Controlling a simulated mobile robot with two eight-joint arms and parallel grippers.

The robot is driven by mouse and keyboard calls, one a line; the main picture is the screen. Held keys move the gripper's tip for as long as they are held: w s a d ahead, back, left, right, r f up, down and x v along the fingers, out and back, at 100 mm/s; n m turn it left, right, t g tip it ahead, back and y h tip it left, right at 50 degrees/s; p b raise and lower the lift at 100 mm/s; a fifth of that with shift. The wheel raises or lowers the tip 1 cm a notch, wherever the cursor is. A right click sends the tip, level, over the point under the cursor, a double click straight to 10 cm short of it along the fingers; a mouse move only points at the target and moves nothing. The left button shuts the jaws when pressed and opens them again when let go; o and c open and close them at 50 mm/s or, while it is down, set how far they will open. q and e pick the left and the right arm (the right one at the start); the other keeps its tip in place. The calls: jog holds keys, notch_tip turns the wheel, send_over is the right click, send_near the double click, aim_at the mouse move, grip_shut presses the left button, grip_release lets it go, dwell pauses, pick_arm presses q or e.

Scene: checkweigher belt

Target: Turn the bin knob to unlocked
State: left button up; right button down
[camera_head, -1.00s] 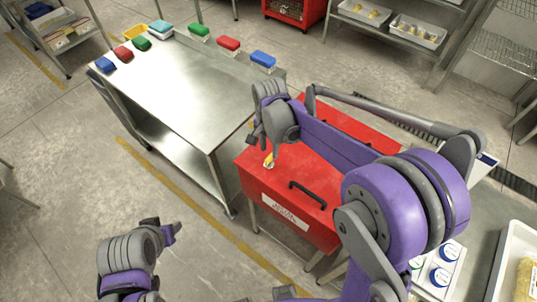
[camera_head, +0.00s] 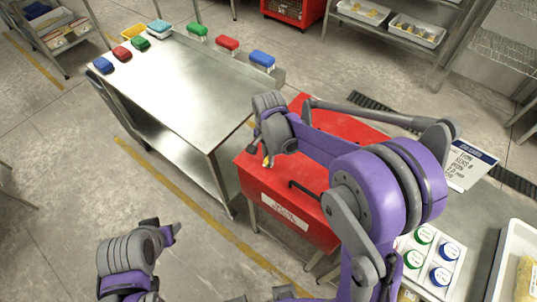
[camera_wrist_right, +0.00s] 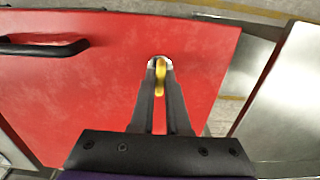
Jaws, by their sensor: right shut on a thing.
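The red bin (camera_head: 275,200) stands beside the metal table, with a black handle and a white label. Its knob (camera_wrist_right: 160,76) has a yellow lever on a pale round base near the lid's edge in the right wrist view. A bit of yellow on the knob (camera_head: 266,162) also shows in the head view. My right gripper (camera_wrist_right: 160,70) is shut on the yellow lever, one finger on each side, and the lever lies along the fingers. The fingers hide part of the base. My left gripper (camera_head: 174,231) is low at the left, away from the bin; its jaws are unclear.
The bin's black handle (camera_wrist_right: 45,47) is left of the knob in the wrist view. A white tray with several round-lidded containers (camera_head: 432,255) is at the right.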

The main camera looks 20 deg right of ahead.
pick_arm(q)
jog(key=shift+f, duration=0.15)
pick_arm(e)
jog(key=n+b, duration=0.1)
jog(key=n, duration=0.2)
jog(key=shift+f+n, duration=0.1)
jog(key=shift+n, duration=0.3)
jog(key=n+b, duration=0.2)
jog(key=n, duration=0.2)
jog(key=shift+n, duration=0.3)
jog(key=n+b, duration=0.1)
jog(key=n, duration=0.3)
pick_arm(q)
notch_tip(320, 180, down, 6)
jog(key=s, duration=0.2)
jog(key=shift+b, duration=0.35)
pick_arm(e)
jog(key=shift+n, duration=2.8)
jog(key=c, duration=0.9)
grip_release()
